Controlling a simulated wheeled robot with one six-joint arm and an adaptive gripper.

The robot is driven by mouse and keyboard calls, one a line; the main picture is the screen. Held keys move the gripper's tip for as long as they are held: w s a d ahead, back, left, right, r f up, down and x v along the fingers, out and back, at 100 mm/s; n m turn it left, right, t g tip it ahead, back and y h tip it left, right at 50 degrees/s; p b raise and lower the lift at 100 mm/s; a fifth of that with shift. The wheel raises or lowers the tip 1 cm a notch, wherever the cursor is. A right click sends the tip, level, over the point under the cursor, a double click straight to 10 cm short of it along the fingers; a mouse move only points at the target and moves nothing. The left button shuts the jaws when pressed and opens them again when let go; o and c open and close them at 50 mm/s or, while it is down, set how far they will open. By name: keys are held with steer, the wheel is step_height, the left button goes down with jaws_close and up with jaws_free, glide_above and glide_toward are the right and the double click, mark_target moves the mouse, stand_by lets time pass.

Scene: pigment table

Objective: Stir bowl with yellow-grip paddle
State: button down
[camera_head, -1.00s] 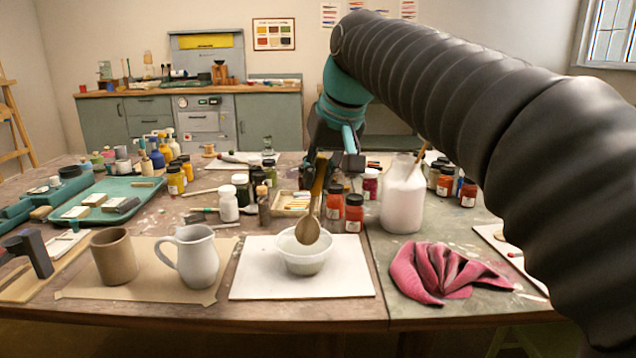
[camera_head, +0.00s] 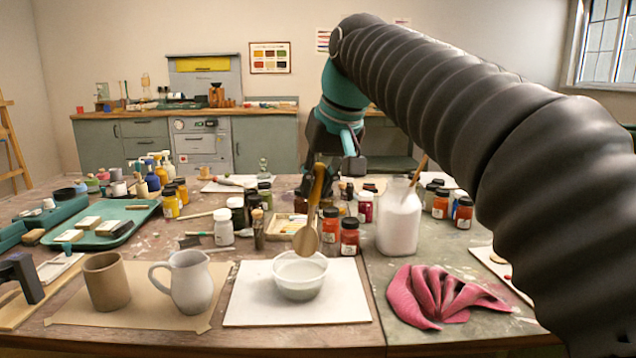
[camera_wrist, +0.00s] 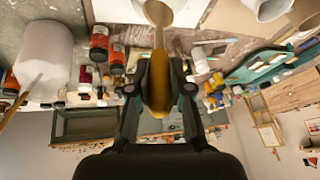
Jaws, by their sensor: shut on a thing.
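My gripper (camera_head: 321,166) is shut on the yellow-grip paddle (camera_head: 306,240), a wooden spoon-like tool that hangs head down. In the wrist view the paddle's yellow grip (camera_wrist: 158,98) lies between the two fingers of my gripper (camera_wrist: 159,72), with its rounded head toward the top edge. The white bowl (camera_head: 300,284) stands upright on a white board (camera_head: 245,305). The paddle's head shows at the bowl's far rim and looks to be above it, not down inside. Whether it touches the rim is unclear.
A grey jug (camera_head: 190,283) and a brown cup (camera_head: 106,282) stand left of the bowl. Paint jars (camera_head: 350,238) and a large white jar (camera_head: 398,220) stand behind and right. A crumpled red cloth (camera_head: 440,297) lies to the right.

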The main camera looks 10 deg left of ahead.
steer(key=shift+r, duration=0.1)
stand_by(0.3)
steer(key=shift+r, duration=2.4)
